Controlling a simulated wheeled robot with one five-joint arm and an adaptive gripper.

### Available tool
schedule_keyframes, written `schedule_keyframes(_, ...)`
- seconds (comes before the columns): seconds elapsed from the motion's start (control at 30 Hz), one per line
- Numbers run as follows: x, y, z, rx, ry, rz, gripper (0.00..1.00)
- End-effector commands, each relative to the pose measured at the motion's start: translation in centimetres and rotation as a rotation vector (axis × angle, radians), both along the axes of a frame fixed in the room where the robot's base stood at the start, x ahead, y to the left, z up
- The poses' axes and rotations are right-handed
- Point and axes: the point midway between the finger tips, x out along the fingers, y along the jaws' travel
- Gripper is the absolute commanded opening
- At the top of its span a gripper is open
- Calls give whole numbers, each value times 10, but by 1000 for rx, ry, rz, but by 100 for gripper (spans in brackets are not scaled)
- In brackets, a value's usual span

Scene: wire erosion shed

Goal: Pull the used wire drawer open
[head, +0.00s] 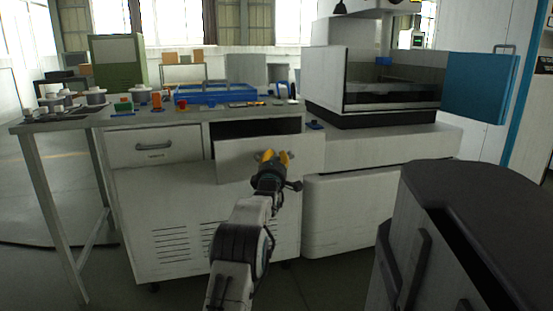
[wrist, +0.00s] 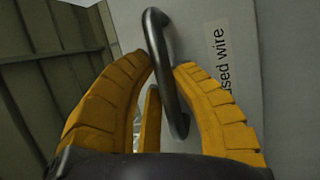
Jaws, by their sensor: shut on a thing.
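The used wire drawer (head: 235,160) is the right one of two in the white cabinet. It stands partly out, with a dark gap above its front. In the wrist view its pale front (wrist: 220,20) bears a label (wrist: 221,60) reading "sed wire", its start covered by a finger. The dark bar handle (wrist: 160,50) runs between my gripper's yellow fingers. My gripper (head: 274,157) is shut on this handle; it also shows in the wrist view (wrist: 165,80). The fingers hide part of the drawer front in the head view.
The left drawer (head: 153,147) is closed. A blue tray (head: 215,95) and small parts lie on the worktop above. The wire machine (head: 375,85) stands at the right, its blue door (head: 480,87) open. A dark-topped grey unit (head: 465,200) stands at the front right.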

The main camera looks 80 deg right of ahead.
Motion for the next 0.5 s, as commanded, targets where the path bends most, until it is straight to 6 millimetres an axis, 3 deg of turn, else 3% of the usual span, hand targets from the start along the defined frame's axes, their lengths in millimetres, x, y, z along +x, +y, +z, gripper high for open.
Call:
schedule_keyframes(0.03,0,0,-1,2,-2,0,0)
schedule_keyframes(0.07,0,0,-1,2,-2,0,23)
schedule_keyframes(0.1,0,0,-1,2,-2,0,27)
schedule_keyframes(0.37,0,0,0,1,-1,0,50)
schedule_keyframes(0.5,0,0,0,0,0,0,50)
